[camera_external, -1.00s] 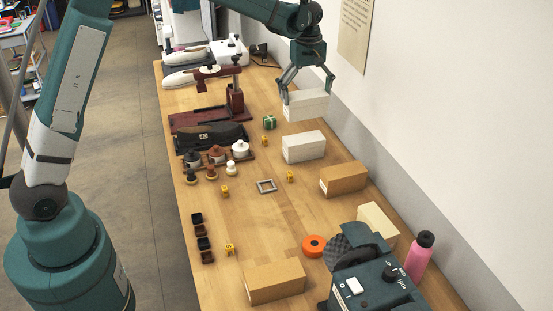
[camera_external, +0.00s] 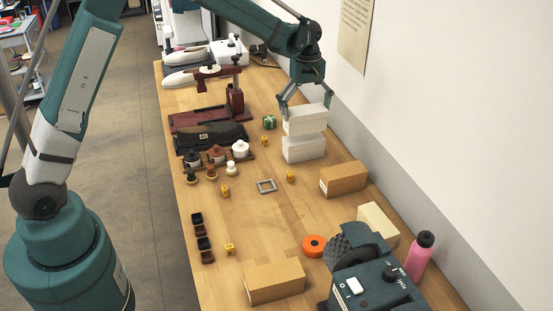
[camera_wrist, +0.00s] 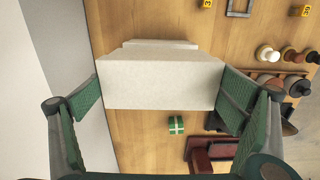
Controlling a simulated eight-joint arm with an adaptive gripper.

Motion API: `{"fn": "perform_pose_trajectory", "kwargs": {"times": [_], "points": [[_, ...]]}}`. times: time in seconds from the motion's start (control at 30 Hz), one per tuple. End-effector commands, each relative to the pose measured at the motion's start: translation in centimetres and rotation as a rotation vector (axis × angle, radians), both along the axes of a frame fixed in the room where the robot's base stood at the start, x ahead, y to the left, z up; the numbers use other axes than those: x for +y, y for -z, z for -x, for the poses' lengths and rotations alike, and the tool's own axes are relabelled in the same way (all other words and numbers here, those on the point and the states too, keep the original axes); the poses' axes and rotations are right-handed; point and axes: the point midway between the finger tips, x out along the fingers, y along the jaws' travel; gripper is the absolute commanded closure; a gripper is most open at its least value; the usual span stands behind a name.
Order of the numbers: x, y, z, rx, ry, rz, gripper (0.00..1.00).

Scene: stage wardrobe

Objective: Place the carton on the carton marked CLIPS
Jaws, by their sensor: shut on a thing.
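A white carton (camera_external: 306,121) is between the fingers of my gripper (camera_external: 306,104), which is shut on it. In the wrist view this carton (camera_wrist: 160,82) spans the gap between the two green finger pads. A second white carton (camera_external: 304,150) is directly below it on the table; only its far edge (camera_wrist: 160,43) shows in the wrist view. The held carton looks level and lined up over the lower one. I cannot tell whether the two touch. No CLIPS marking is readable on any carton.
A brown carton (camera_external: 343,180), a cream carton (camera_external: 378,222) and a front brown carton (camera_external: 274,282) stand on the table. A green box (camera_external: 269,122) is left of the white cartons. The wall is close on the right. A pink bottle (camera_external: 418,260) stands at the front right.

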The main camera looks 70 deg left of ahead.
Motion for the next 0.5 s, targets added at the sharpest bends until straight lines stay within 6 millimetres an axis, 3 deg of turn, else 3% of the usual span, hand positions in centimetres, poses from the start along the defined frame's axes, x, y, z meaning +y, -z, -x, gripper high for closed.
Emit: {"fn": "perform_pose_trajectory", "kwargs": {"times": [0.3,0.5], "points": [[0.0,2.9,0.0,0.0,0.0,0.0,0.22],[0.0,3.6,0.0,0.0,0.0,0.0,0.22]]}}
